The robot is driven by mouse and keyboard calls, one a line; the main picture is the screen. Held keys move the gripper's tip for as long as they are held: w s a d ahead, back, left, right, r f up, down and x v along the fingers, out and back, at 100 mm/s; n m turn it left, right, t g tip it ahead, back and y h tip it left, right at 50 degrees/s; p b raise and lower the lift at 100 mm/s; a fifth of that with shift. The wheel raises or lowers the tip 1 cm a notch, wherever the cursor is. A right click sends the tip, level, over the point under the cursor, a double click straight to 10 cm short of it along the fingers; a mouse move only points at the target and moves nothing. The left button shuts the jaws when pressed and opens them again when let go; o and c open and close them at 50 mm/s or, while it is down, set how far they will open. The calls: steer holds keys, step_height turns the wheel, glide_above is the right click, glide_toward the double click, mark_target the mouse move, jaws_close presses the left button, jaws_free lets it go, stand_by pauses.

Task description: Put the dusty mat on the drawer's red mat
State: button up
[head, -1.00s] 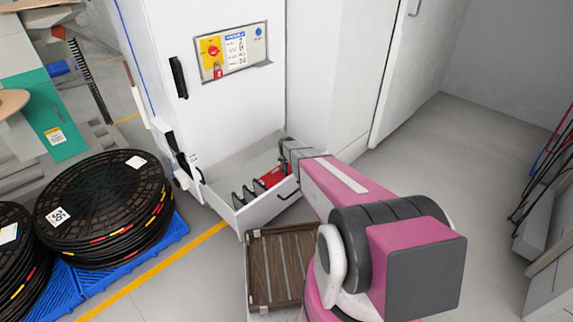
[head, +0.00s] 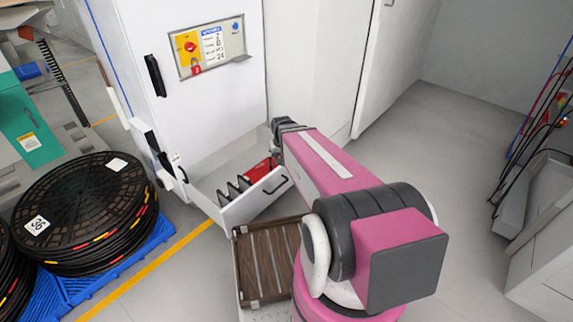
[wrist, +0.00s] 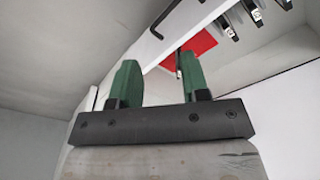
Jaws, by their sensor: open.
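The red mat (head: 262,168) lies in the open white drawer (head: 250,207) at the cabinet's foot, partly hidden by the drawer's front wall. It also shows in the wrist view (wrist: 203,45), beyond my fingers. I cannot make out a dusty mat in either view. My gripper (wrist: 158,68) has two green fingers set wide apart, with no object clearly held between them. In the head view the end of my arm reaches to the drawer's right side, and the fingers are hidden there.
Black dividers (head: 232,190) stand in the drawer's left part. A wooden slatted tray (head: 268,262) is in front of the drawer. Large black reels (head: 85,210) on a blue pallet (head: 110,255) stand at left. Grey floor (head: 440,190) is clear at right.

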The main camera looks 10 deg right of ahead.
steer(key=s+r+g, duration=0.1)
steer(key=s+r, duration=0.3)
steer(key=s, duration=0.4)
steer(key=shift+s+n, duration=0.3)
